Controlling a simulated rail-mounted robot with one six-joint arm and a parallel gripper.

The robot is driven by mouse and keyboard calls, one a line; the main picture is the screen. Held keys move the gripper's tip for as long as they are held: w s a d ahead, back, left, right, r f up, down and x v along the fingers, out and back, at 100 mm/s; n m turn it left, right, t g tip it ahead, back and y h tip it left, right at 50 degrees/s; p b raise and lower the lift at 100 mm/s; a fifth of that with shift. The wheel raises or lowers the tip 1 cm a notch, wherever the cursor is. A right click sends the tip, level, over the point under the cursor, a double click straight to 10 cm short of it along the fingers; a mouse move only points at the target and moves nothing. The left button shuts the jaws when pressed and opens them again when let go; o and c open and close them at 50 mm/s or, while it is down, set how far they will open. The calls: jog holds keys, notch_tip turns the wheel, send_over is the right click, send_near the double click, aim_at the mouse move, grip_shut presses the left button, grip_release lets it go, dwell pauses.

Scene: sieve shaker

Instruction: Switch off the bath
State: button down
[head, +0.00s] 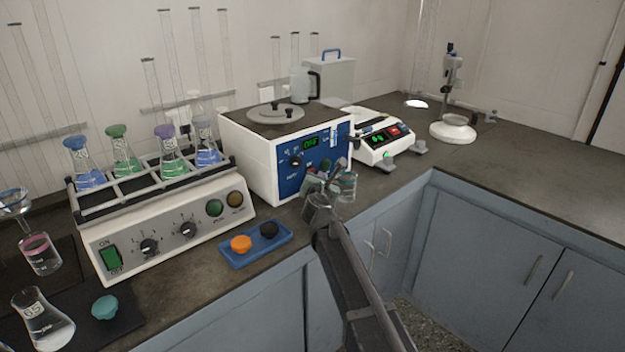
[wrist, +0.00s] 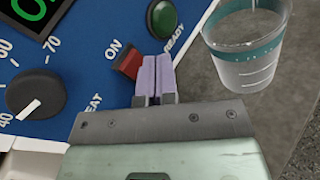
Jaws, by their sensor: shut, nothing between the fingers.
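The bath (head: 250,150) is a white box with a blue front panel (head: 290,180), a grey lid (head: 276,115) and a green-lit display (head: 311,143), whose characters are too small to read surely. In the wrist view its panel shows a red rocker switch (wrist: 127,61) by the word ON, a dark green round lamp (wrist: 163,18) marked READY, and a black knob (wrist: 36,94). My gripper (wrist: 158,62) is shut and empty, its lilac fingertips close beside the right side of the switch; I cannot tell whether they touch. In the head view my gripper (head: 320,182) is in front of the panel's lower right.
A clear cup with a teal band (wrist: 250,45) stands right of my fingers. A balance-like device (head: 375,138) stands right of the bath. A shaker with flasks (head: 165,240) is at left. A blue tray (head: 262,252) with orange and black stoppers lies in front.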

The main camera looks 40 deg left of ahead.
jog(key=shift+d, duration=0.15)
jog(key=shift+s+d+r+p, duration=0.1)
jog(key=shift+d+r+p, duration=0.2)
jog(key=shift+d, duration=0.45)
jog(key=shift+s+d+r+p, duration=0.1)
jog(key=shift+d+r+p, duration=0.25)
jog(key=shift+d, duration=0.4)
jog(key=shift+s+d+r+p, duration=0.1)
jog(key=shift+d+r+p, duration=0.2)
jog(key=shift+d, duration=0.45)
